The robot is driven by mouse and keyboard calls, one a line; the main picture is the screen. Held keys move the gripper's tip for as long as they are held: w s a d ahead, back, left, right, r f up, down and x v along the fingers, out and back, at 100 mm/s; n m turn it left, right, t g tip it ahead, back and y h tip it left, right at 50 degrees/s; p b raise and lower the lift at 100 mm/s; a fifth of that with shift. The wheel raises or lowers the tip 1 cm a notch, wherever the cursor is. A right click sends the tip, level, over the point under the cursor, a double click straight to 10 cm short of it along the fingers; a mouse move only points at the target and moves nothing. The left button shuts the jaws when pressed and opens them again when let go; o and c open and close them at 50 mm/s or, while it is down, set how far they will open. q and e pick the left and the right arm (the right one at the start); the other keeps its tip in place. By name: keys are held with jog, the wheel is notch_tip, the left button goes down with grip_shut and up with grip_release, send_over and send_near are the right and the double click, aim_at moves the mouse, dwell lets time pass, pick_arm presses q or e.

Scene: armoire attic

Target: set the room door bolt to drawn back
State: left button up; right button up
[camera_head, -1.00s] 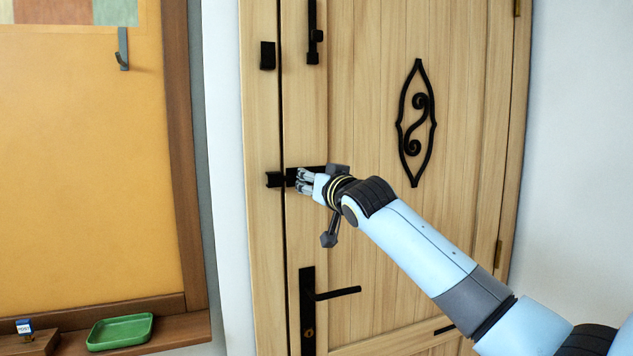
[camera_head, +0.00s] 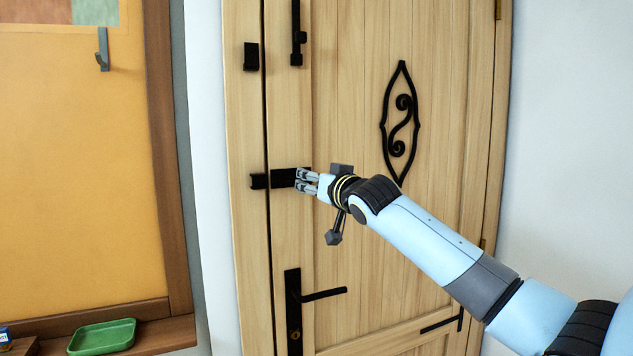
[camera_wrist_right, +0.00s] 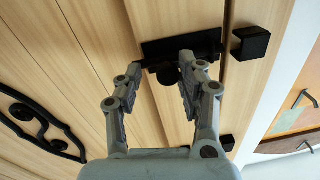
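The room door (camera_head: 340,120) is light wood and stands shut. Its middle bolt is a black plate (camera_head: 284,178) near the door's left edge, with a black keeper (camera_head: 258,181) on the frame beside it. In the right wrist view the bolt plate (camera_wrist_right: 165,47) has a dark knob (camera_wrist_right: 166,76); the keeper (camera_wrist_right: 250,43) sits just past the door gap. I cannot tell whether the bar reaches the keeper. My right gripper (camera_head: 302,180) is at the plate's right end. Its fingers (camera_wrist_right: 162,66) are spread, with the knob seen between them. My left gripper is out of view.
A second black bolt (camera_head: 297,35) and keeper (camera_head: 251,56) sit higher up. A black lever handle (camera_head: 322,294) is below the gripper. An ornament (camera_head: 400,125) is on the door. A green tray (camera_head: 102,337) lies on the ledge at lower left.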

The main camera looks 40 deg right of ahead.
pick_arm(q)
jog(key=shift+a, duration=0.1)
pick_arm(e)
jog(key=shift+o, duration=0.2)
jog(key=shift+a, duration=0.1)
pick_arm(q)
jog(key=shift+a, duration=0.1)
pick_arm(e)
jog(key=s+a, duration=0.1)
jog(key=s, duration=1.1)
jog(key=shift+a, duration=0.35)
jog(key=shift+s, duration=0.1)
